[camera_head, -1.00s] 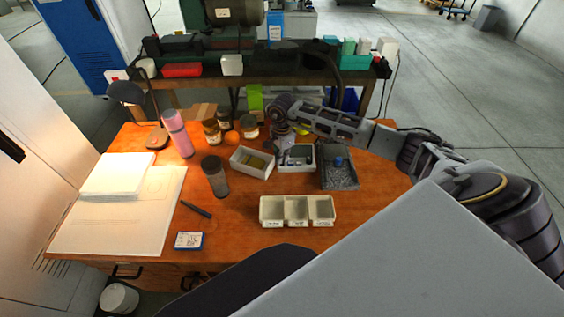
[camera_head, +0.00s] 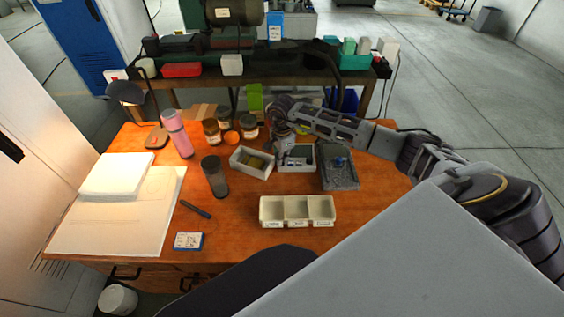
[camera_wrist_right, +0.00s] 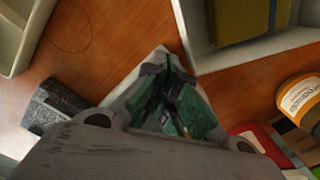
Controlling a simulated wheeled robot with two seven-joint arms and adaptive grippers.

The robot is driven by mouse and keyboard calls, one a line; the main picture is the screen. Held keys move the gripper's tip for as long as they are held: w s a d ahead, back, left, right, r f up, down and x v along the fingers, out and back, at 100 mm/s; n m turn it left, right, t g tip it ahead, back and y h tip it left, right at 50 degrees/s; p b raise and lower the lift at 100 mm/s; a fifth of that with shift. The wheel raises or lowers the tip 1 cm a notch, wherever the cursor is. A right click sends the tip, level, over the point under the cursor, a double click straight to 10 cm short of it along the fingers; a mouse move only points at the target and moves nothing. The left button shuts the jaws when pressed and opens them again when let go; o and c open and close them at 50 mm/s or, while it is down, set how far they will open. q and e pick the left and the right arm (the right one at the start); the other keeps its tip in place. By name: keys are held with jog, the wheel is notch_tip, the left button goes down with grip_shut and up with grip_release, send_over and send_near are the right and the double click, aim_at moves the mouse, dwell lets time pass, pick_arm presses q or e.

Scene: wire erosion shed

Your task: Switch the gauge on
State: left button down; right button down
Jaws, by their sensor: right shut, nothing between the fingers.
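No gauge can be made out for certain. A small white tray (camera_head: 308,165) stands near the middle of the table with a grey and dark item in it, partly hidden by my gripper. My right gripper (camera_head: 288,152) points down at this tray from its back left. In the right wrist view the shut, empty fingers (camera_wrist_right: 166,88) are over the tray, with green surfaces around them. Whether they touch anything in it cannot be told. A dark speckled block (camera_head: 340,179) with a blue part on it stands just right of the tray. My left gripper is out of view.
A white tray (camera_head: 238,165) with a yellow item stands left of the gripper, jars (camera_head: 212,131) behind it. A three-compartment bin (camera_head: 297,222) is in front. A dark tumbler (camera_head: 215,180), pink bottle (camera_head: 178,138) and papers (camera_head: 105,220) are left. The front right tabletop is mostly clear.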

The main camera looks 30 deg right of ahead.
jog(key=shift+f, duration=0.25)
dwell(0.3)
jog(key=shift+r, duration=0.15)
jog(key=shift+r+p, duration=1.6)
jog(key=shift+r, duration=1.8)
